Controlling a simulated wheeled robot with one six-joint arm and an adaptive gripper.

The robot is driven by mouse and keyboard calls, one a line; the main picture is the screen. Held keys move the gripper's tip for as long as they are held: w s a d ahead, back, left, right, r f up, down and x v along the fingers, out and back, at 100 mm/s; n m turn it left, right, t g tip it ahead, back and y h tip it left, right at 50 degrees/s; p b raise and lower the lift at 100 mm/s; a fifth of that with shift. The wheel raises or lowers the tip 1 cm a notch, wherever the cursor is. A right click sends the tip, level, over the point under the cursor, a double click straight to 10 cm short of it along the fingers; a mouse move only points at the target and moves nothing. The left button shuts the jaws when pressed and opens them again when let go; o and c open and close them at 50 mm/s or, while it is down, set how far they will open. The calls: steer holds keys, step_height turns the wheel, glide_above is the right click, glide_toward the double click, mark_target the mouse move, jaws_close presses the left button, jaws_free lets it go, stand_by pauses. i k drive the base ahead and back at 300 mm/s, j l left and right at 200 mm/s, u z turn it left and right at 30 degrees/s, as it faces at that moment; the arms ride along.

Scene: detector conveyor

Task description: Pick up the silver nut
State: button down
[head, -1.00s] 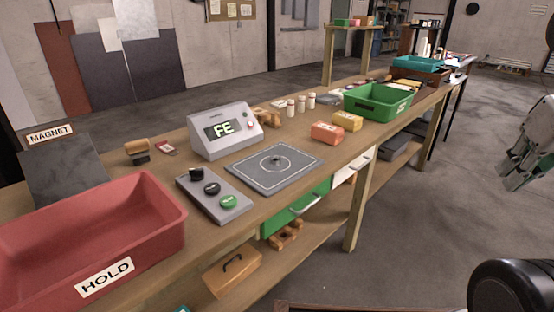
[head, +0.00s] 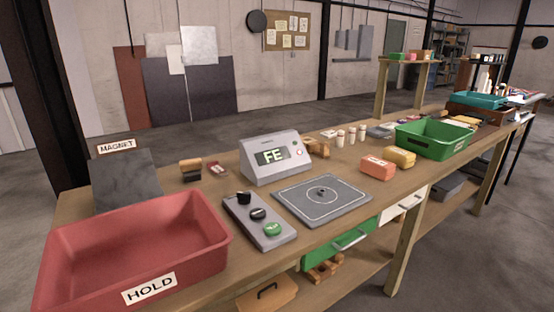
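A small grey object (head: 321,191), which looks like the silver nut, sits near the centre of the ringed marking on the flat grey detector plate (head: 347,215). It is too small to make out its shape clearly. The detector box (head: 274,160) stands behind the plate, and its screen reads "FE". My gripper is not in view.
A control panel with knobs (head: 241,218) lies left of the plate, with a red HOLD bin (head: 75,265) further left. An orange block (head: 377,168), a yellow block (head: 400,157) and a green bin (head: 426,146) stand to the right. Open floor lies before the bench.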

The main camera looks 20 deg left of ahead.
mark_target(321, 192)
steer(key=i+l+u, duration=0.1)
steer(key=i+u, duration=0.25)
steer(key=i+l+u, duration=0.5)
steer(key=u, duration=0.2)
steer(key=i, duration=0.05)
